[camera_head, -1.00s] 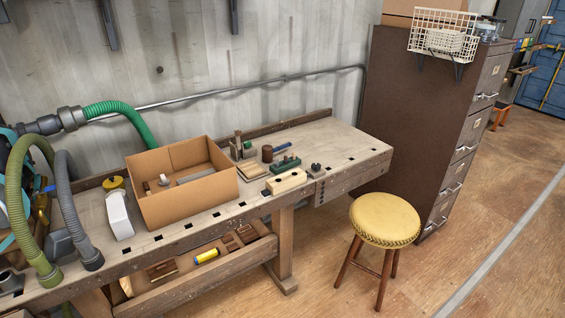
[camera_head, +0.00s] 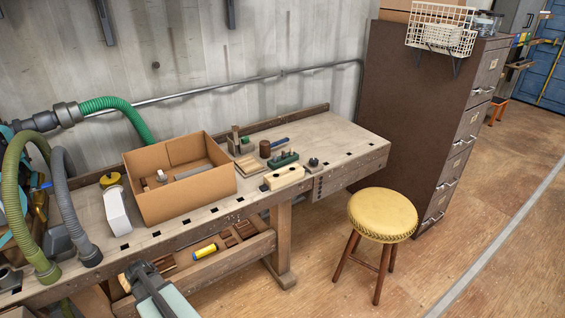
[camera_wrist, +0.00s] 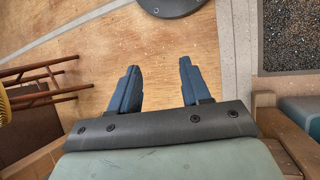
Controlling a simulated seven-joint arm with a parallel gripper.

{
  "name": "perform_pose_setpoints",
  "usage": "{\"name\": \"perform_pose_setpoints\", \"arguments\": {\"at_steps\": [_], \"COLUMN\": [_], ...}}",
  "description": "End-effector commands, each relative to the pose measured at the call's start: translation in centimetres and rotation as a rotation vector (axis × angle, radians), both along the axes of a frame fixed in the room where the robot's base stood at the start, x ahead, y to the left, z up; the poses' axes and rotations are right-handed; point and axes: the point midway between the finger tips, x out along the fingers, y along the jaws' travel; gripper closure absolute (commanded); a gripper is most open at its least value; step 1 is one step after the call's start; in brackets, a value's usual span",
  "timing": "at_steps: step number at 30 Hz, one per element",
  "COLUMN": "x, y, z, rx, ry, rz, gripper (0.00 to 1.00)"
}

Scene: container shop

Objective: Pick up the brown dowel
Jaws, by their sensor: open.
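A short brown cylinder (camera_head: 265,149), which looks like the brown dowel, stands upright on the wooden workbench (camera_head: 340,135), right of the cardboard box. My gripper (camera_head: 139,268) shows at the bottom of the head view, in front of the bench's lower shelf and well away from the cylinder. In the wrist view my gripper (camera_wrist: 158,72) has its two blue-grey fingers wide apart, with only floor between them. The cylinder is not in the wrist view.
The open cardboard box (camera_head: 185,202) holds small items. A yellow stool (camera_head: 382,214) stands in front. The bench's right end is mostly bare.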

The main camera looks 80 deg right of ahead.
Motion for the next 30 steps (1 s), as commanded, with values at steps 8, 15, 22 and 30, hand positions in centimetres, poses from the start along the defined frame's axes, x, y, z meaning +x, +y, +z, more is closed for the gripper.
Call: {"name": "perform_pose_setpoints", "arguments": {"at_steps": [8, 15, 22, 30], "x": [-1.6, -3.4, -4.7, -6.4], "y": [-9.4, -16.2, -22.5, -29.9], "z": [7.1, 12.9, 18.4, 26.5], "rx": [-0.106, -0.237, -0.414, -0.676], "ry": [0.013, -0.007, -0.068, -0.183], "rz": [-0.227, -0.387, -0.511, -0.644], "gripper": [0.53, 0.53, 0.53, 0.53]}}
